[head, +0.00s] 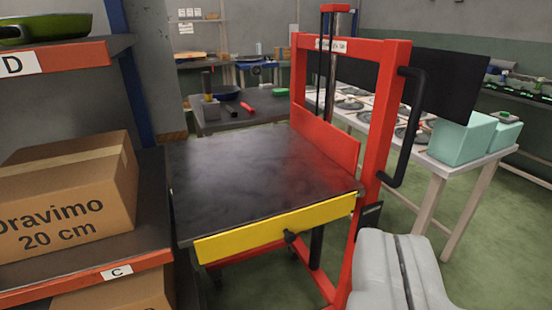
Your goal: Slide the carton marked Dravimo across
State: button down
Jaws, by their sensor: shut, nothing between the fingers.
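The carton marked Dravimo 20 cm (65,200) is a brown box with a tape strip on top. It sits on shelf C at the left, cut off by the picture's left edge. To its right stands a red-framed lift table with a dark flat top (255,175), which is empty. A yellow flap (275,228) runs along the front edge of that top. My gripper (400,242) shows pale grey at the lower right, its two fingers together with a thin dark seam. It is in front of the red frame, well right of the carton and apart from it.
The shelf's orange front rail (85,273) bears a C label. Another carton (120,292) sits below, and a green pan (45,27) lies on shelf D above. The lift's red upright frame (376,130) has a black handle (407,125). Teal boxes (462,138) stand on a bench.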

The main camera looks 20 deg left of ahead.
aim_at(57, 196)
jog(key=u, duration=1.45)
